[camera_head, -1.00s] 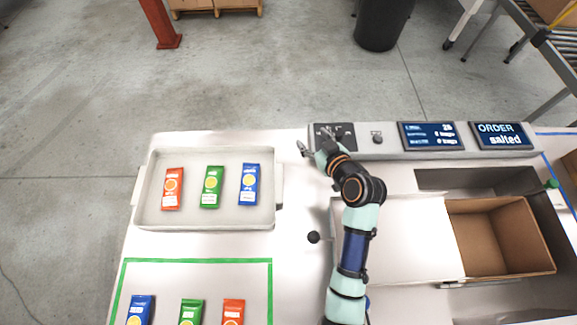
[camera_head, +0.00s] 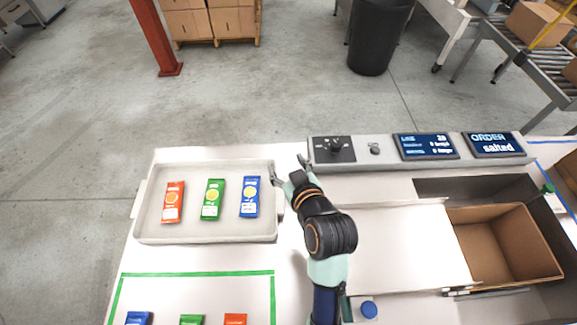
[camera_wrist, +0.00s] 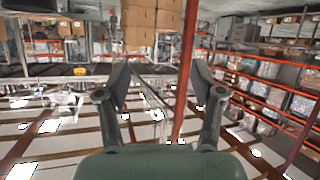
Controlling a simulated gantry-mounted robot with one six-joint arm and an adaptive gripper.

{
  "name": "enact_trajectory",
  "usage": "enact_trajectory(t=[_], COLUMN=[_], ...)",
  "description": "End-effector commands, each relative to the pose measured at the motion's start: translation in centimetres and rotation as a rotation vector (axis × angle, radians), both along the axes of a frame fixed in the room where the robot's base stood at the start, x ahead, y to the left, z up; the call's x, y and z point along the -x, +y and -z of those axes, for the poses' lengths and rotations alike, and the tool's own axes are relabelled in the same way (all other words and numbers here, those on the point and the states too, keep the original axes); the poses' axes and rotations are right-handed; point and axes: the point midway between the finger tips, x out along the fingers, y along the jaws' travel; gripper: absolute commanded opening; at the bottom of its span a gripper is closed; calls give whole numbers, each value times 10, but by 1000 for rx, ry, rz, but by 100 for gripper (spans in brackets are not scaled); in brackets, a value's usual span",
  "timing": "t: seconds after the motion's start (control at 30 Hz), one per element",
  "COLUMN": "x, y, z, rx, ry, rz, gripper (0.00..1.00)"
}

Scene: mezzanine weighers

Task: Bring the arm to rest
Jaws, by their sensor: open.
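My gripper (camera_head: 288,170) is open and empty in the head view, raised above the table between the grey tray and the control panel. My arm bends up to it from the bottom of the picture. In the wrist view my gripper (camera_wrist: 162,92) shows its two fingers spread apart with nothing between them. The wrist camera looks out across the hall, away from the table.
A tray (camera_head: 150,222) holds a red, a green and a blue packet. More packets lie inside a green-taped area (camera_head: 196,273). A panel (camera_head: 376,164) with a knob (camera_head: 335,144) and screens runs along the back. An open cardboard box (camera_head: 508,246) stands at the right.

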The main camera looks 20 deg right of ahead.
Motion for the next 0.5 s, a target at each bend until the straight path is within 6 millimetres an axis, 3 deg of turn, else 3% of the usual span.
enact_trajectory(t=[0.3, 0.37, 0.5], x=[2, 8, 47], y=[3, 17, 68], z=[-1, -4, -20], rx=[0, -2, -20], ry=[1, 9, 39], rz=[-2, -6, 2], gripper=[67, 67, 67])
